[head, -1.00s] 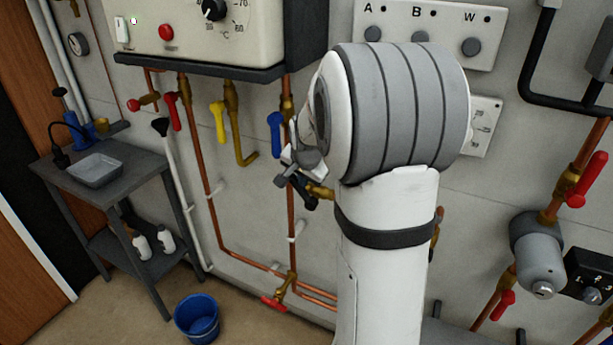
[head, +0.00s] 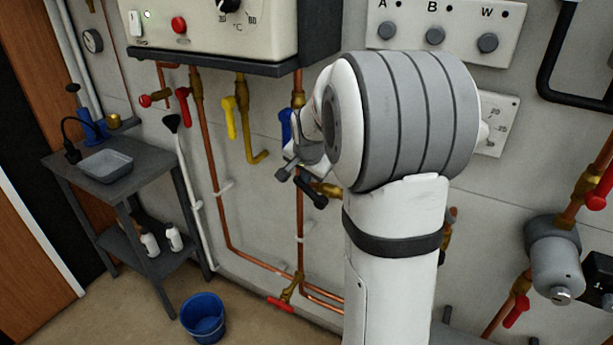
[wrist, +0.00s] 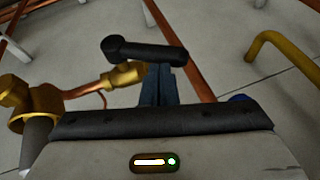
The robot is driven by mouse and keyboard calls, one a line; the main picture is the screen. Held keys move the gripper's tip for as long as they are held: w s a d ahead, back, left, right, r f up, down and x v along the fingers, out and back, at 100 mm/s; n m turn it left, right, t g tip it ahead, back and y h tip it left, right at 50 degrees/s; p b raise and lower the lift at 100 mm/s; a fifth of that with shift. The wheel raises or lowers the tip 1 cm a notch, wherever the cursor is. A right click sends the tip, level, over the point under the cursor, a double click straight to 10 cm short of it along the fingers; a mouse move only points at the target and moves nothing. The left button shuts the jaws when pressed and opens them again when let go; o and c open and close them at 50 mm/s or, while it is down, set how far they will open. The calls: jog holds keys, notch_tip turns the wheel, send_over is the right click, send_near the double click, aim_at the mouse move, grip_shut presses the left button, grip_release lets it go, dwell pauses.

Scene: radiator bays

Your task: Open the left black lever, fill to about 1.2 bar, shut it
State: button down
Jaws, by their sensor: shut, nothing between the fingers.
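The left black lever (head: 312,192) sits on a brass valve (head: 327,189) low behind my wrist in the head view, and slants down to the right. In the wrist view the black lever (wrist: 150,50) lies roughly crosswise just beyond the fingertips, with its brass valve (wrist: 124,74) and copper pipe to the left. My gripper (wrist: 158,82) is shut and empty, its fingers pointing at the lever; whether they touch it I cannot tell. In the head view my gripper (head: 284,174) is partly hidden by my wrist.
A blue lever (head: 286,125) and a yellow lever (head: 229,116) stand on pipes left of my wrist. A red-handled valve (head: 281,304) is below. A blue bucket (head: 203,318) stands on the floor beside a grey trolley (head: 140,161). The white boiler casing (head: 205,35) is above.

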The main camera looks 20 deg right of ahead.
jog(key=w+v, duration=0.1)
jog(key=v, duration=1.2)
jog(key=shift+a+r, duration=0.2)
jog(key=s+a+f+n, duration=0.3)
jog(key=s, duration=0.5)
jog(key=s+a+f+n+g+y, duration=0.1)
jog(key=s+a+f+n, duration=0.3)
jog(key=s, duration=0.4)
jog(key=s+a+f+n+g, duration=0.1)
jog(key=s+a+f+n, duration=0.2)
jog(key=s, duration=0.5)
jog(key=shift+a+f+n+y, duration=0.3)
jog(key=shift+a+n+y, duration=0.1)
jog(key=shift+a+n, duration=0.3)
